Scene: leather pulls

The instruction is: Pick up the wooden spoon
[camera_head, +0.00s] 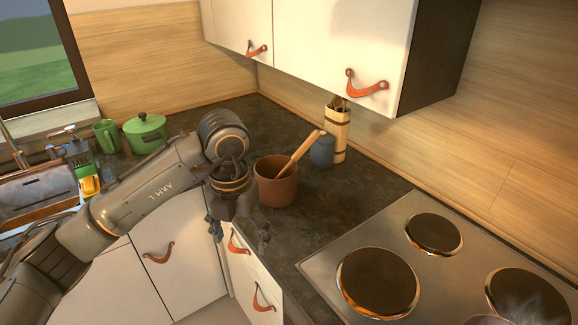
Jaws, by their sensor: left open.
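A light wooden spoon (300,153) leans in a terracotta pot (276,187) on the dark counter. Its handle sticks out up and to the right; its lower end is hidden inside the pot. My left gripper (239,237) is just left of and lower in the picture than the pot, pointing down in front of the drawers near the counter's front edge. Its fingers are apart with nothing visible between them, and it is clear of the spoon. My right gripper is not in view.
A blue-grey jar (322,151) and a utensil holder (341,128) stand behind the pot. The stovetop (408,232) lies right. A green lidded pot (146,133), green mug (106,136) and sink (38,195) are left. Wall cabinets (340,45) overhang the back counter.

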